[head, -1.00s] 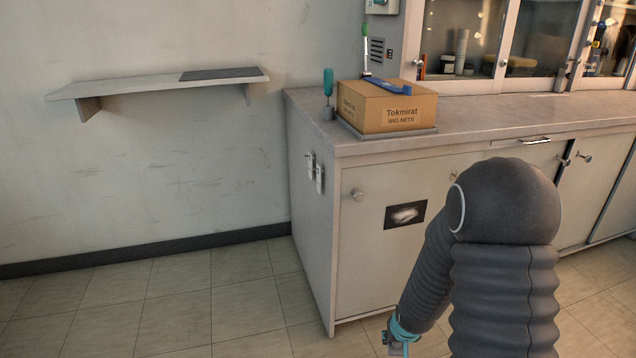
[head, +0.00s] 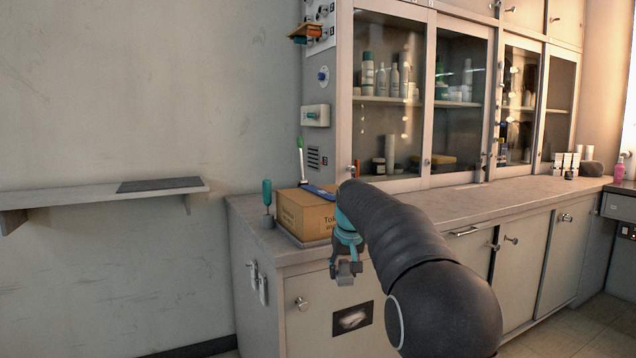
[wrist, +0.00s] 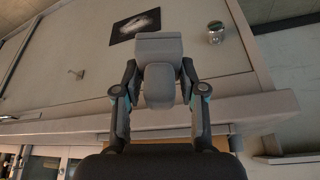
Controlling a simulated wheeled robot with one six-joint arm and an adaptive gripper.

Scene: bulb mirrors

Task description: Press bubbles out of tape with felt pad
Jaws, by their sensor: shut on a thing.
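My gripper (head: 346,266) hangs in front of the counter's near edge, beside the cardboard box and above the cabinet door. In the wrist view its two fingers (wrist: 159,80) are shut on a pale grey block with a rounded lower part, which looks like the felt pad (wrist: 160,88). The pad touches nothing else that I can see. A dark rectangular picture with a whitish blur (head: 352,319) is on the cabinet door, below the gripper; it also shows in the wrist view (wrist: 134,25). I cannot make out any tape or bubbles.
The cardboard box (head: 301,214) stands on the counter (head: 440,206) with a blue tool (head: 319,190) on top. A teal-handled tool (head: 267,197) stands left of it. A door knob (head: 301,304) sticks out left of the picture. A wall shelf (head: 80,196) is at left.

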